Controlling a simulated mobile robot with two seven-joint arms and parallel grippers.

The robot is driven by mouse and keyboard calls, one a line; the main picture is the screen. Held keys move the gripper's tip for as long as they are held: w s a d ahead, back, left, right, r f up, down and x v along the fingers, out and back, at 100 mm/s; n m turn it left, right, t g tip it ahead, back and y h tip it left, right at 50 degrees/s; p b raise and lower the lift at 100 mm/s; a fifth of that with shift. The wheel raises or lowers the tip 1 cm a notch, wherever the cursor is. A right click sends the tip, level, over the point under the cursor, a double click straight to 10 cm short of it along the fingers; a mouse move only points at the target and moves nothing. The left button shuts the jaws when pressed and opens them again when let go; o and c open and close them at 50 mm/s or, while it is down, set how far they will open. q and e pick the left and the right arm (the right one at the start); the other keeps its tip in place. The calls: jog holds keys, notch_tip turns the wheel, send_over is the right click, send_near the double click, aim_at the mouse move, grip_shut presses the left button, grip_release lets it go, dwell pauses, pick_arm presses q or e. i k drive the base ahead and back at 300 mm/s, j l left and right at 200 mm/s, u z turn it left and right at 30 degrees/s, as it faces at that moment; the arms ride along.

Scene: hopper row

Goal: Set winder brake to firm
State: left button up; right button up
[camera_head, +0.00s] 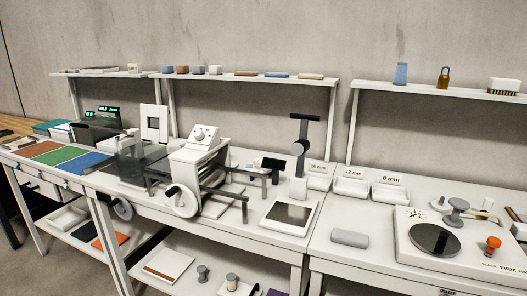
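No part is clearly labelled as the winder brake, so I cannot tell which control it is or how it is set. A white machine (200,150) with a sloped top panel, a white handwheel (181,200) and dark arms stands mid-bench; it may be the winder. At the right, a white base plate (410,262) carries a dark round disc (435,240), a grey spool-like post (456,211) and an orange-topped knob (493,243). Lettering on its front edge is too small to read fully. Neither of my grippers is in view.
White trays (351,187) marked with mm sizes sit along the bench back. A grey roll (349,238) and a flat dark-faced scale-like device (289,217) lie on the bench. Coloured mats (52,156) are at the left. Shelves (250,80) run above. The bench right of the dark-faced device is fairly clear.

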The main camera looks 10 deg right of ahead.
aim_at(493, 243)
jog(key=z, duration=1.8)
